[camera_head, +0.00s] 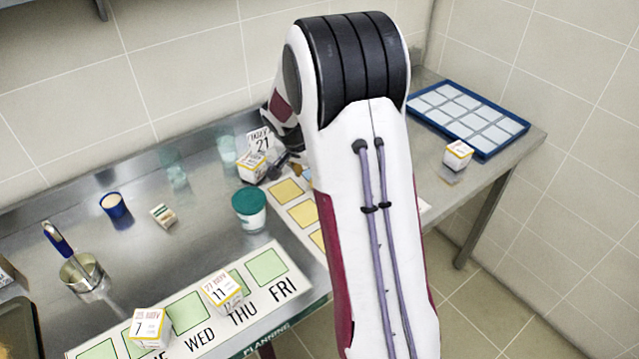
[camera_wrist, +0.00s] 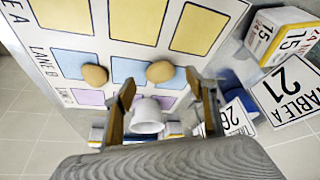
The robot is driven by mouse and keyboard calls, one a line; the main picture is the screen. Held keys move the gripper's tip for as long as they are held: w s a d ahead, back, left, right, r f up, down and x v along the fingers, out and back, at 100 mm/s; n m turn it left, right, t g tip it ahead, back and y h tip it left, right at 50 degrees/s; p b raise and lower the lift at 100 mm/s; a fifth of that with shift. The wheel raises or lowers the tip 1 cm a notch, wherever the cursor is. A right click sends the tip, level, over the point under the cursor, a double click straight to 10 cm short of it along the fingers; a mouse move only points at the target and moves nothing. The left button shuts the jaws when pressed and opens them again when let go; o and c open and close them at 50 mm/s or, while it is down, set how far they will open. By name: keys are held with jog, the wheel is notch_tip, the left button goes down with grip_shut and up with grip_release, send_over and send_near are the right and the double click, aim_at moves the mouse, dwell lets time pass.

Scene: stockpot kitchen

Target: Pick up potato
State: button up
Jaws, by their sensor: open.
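Two round brown things that look like potatoes lie on the planning board in the wrist view: a left potato (camera_wrist: 94,75) and a right potato (camera_wrist: 160,72), on or by the blue squares. My gripper (camera_wrist: 161,84) is open, its two fingers spread in front of the board. The right potato shows between and just beyond the fingertips; the left one is outside the left finger. In the head view my arm hides the potatoes and most of my gripper.
A white cup-like thing (camera_wrist: 147,116) shows between my fingers. A "Table A 21" card (camera_wrist: 290,92) and a box marked 15 (camera_wrist: 280,32) stand close on the right. A green-lidded tub (camera_head: 249,208) and a blue tray (camera_head: 467,118) are on the steel counter (camera_head: 205,215).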

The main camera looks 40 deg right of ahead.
jog(key=shift+x, duration=2.05)
jog(key=shift+c, duration=0.3)
jog(key=c, duration=1.1)
